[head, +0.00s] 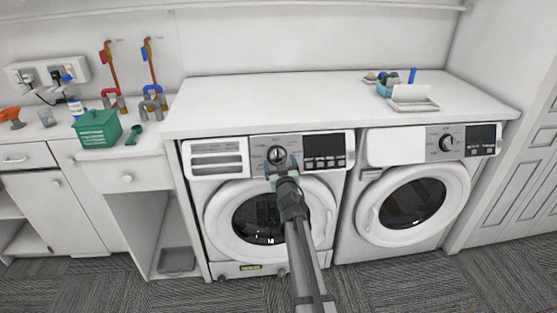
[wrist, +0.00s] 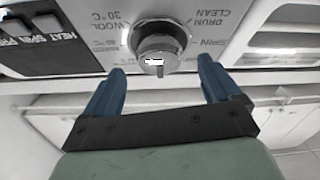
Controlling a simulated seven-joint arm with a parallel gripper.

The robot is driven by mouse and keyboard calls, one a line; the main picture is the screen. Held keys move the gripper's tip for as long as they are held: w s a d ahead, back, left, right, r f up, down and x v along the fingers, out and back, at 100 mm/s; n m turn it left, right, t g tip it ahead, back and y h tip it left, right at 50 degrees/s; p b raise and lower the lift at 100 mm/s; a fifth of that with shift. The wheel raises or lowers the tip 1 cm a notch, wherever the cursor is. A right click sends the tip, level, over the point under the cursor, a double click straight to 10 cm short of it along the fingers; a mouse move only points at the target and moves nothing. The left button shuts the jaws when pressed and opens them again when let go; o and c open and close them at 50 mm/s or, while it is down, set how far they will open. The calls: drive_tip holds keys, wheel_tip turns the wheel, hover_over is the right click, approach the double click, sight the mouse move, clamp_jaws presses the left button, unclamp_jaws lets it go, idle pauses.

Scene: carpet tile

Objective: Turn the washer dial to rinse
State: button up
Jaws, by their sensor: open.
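The left washer (head: 262,222) is a white front loader under the counter. Its round silver dial (head: 277,154) sits in the middle of its control panel. In the wrist view, where the lettering is upside down, the dial (wrist: 160,38) is large, with a small white mark and a dark line near its lower edge. Labels reading wool, 30 °C, drum clean and spin surround it; I cannot see a rinse label. My gripper (head: 279,168) is at the panel, its blue fingers (wrist: 162,66) open and on either side below the dial in the wrist view, apart from it.
A second machine (head: 413,188) with its own dial (head: 446,143) stands to the right. On the counter are a small tray (head: 414,105), a green box (head: 97,129) and pipes with taps. The carpet in front is mostly clear.

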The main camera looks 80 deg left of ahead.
sight(279, 158)
drive_tip(key=a, duration=0.3)
drive_tip(key=shift+a, duration=0.15)
drive_tip(key=shift+c, duration=0.3)
drive_tip(key=c, duration=1)
drive_tip(key=shift+w+n+g, duration=0.1)
drive_tip(key=shift+n+g, duration=1)
drive_tip(key=shift+n, duration=1.1)
drive_tip(key=shift+n+g+h, duration=0.4)
drive_tip(key=shift+n+h, duration=0.1)
drive_tip(key=shift+n, duration=0.4)
drive_tip(key=shift+w+r+n+g+h, duration=0.1)
drive_tip(key=shift+n+g+h, duration=0.3)
drive_tip(key=shift+n, duration=0.8)
drive_tip(key=shift+n+g+h, duration=0.3)
drive_tip(key=shift+n+g, duration=0.2)
drive_tip(key=shift+n, duration=1)
